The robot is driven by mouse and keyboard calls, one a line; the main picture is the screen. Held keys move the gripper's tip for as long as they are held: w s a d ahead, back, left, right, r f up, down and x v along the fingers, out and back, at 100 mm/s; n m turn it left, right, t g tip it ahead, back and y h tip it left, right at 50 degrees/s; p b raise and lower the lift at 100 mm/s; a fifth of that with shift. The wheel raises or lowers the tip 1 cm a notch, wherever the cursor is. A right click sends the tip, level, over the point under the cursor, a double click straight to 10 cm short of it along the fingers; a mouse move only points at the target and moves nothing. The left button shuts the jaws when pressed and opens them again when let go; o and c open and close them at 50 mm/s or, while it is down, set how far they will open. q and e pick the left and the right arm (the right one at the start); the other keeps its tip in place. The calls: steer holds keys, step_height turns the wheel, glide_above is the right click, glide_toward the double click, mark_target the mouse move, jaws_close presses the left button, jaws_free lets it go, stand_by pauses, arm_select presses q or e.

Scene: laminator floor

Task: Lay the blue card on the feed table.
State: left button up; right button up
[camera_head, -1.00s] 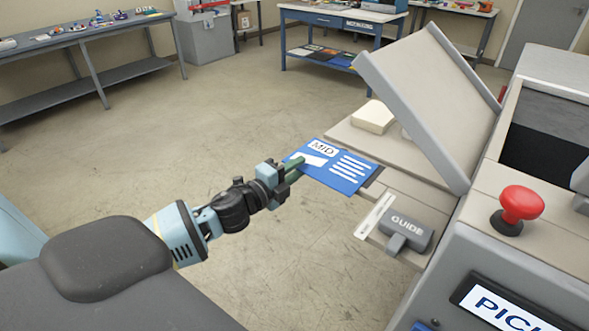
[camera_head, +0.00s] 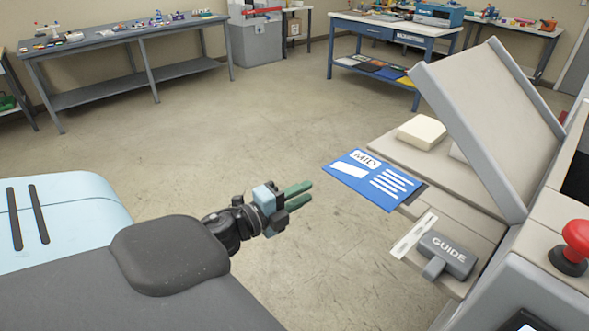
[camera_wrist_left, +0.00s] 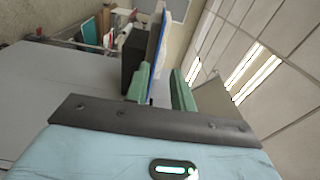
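The blue card (camera_head: 372,180), marked MID with white lines, lies on the beige feed table (camera_head: 396,154) of the machine. Its left part sticks out past the table's edge over the floor. A dark patch shows beside its right edge. My left gripper (camera_head: 304,194) is to the left of the card, apart from it, with its green fingers parted and nothing between them. In the left wrist view the open fingers (camera_wrist_left: 160,90) point toward the card (camera_wrist_left: 157,42), seen nearly edge-on. My right gripper is not in view.
A grey GUIDE block (camera_head: 447,254) sits in front of the card, by a pale strip (camera_head: 413,235). A cream block (camera_head: 421,132) lies behind it. The raised grey cover (camera_head: 490,125) slants over the table's right side. A red button (camera_head: 574,246) is at right. Floor to the left is clear.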

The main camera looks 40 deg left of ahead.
arm_select(q)
steer(key=shift+s+a, duration=0.15)
steer(key=shift+s, duration=0.75)
steer(key=s+d+f+n+g+y, duration=0.1)
steer(key=s+d+f+n+g, duration=0.2)
steer(key=s+f+n, duration=0.55)
steer(key=s+d+f+n+g+y, duration=0.1)
steer(key=s+d+f+n+g, duration=0.15)
steer(key=s+f, duration=0.75)
steer(key=s+d+f+n+g+h, duration=0.1)
steer(key=s+d+f+n+g, duration=0.3)
steer(key=s+d+f+n, duration=0.3)
steer(key=s+d+f, duration=0.4)
steer(key=f, duration=0.2)
steer(key=shift+s+d+g, duration=0.3)
steer(key=shift+d+g, duration=0.05)
steer(key=shift+r, duration=0.1)
